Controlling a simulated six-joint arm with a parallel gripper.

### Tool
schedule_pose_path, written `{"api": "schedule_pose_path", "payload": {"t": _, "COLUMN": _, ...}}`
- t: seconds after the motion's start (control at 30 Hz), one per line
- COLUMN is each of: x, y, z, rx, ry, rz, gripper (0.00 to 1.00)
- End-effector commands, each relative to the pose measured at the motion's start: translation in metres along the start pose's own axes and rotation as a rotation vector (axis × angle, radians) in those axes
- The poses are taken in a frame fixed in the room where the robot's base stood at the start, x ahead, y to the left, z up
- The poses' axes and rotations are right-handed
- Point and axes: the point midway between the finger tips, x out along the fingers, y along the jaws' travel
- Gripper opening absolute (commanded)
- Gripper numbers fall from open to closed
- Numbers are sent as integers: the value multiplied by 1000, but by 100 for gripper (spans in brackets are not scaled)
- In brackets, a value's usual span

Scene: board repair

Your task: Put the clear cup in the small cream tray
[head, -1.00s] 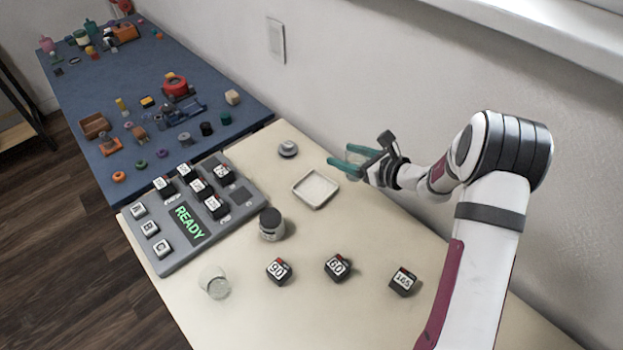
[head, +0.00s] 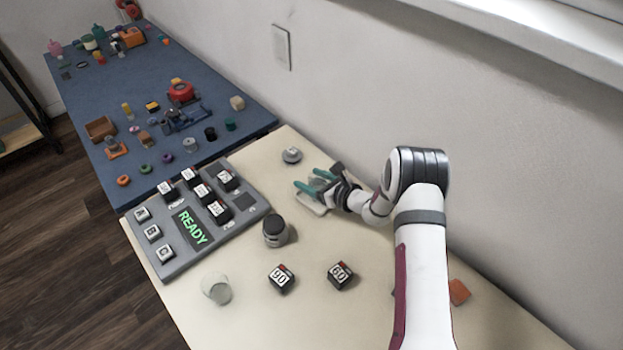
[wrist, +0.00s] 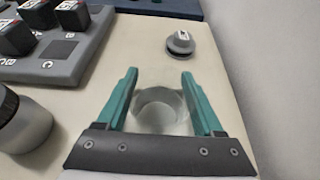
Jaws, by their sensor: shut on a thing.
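My gripper (head: 308,188) has its teal fingers on either side of a clear cup (wrist: 160,105), shut on it. The cup is see-through and shows in the wrist view between the fingers. Another clear cup-like vessel (head: 216,289) stands on the table at the front left, apart from my gripper.
A grey panel reading READY (head: 195,225) with black blocks lies left of the tray. A dark-lidded jar (head: 275,230) stands in front of it, and a grey knob (head: 291,155) behind. Numbered blocks 90 (head: 281,278) and 60 (head: 340,275) sit nearer. The wall is close behind.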

Motion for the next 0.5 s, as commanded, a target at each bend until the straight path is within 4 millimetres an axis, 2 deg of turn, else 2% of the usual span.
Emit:
{"api": "schedule_pose_path", "payload": {"t": 0.1, "x": 1, "y": 0, "z": -2, "rx": 0, "ry": 0, "rz": 0, "gripper": 9}}
{"api": "schedule_pose_path", "payload": {"t": 0.13, "x": 1, "y": 0, "z": -2, "rx": 0, "ry": 0, "rz": 0, "gripper": 71}}
{"api": "schedule_pose_path", "payload": {"t": 0.2, "x": 1, "y": 0, "z": -2, "rx": 0, "ry": 0, "rz": 0, "gripper": 83}}
{"api": "schedule_pose_path", "payload": {"t": 0.3, "x": 1, "y": 0, "z": -2, "rx": 0, "ry": 0, "rz": 0, "gripper": 99}}
{"api": "schedule_pose_path", "payload": {"t": 0.5, "x": 1, "y": 0, "z": -2, "rx": 0, "ry": 0, "rz": 0, "gripper": 99}}
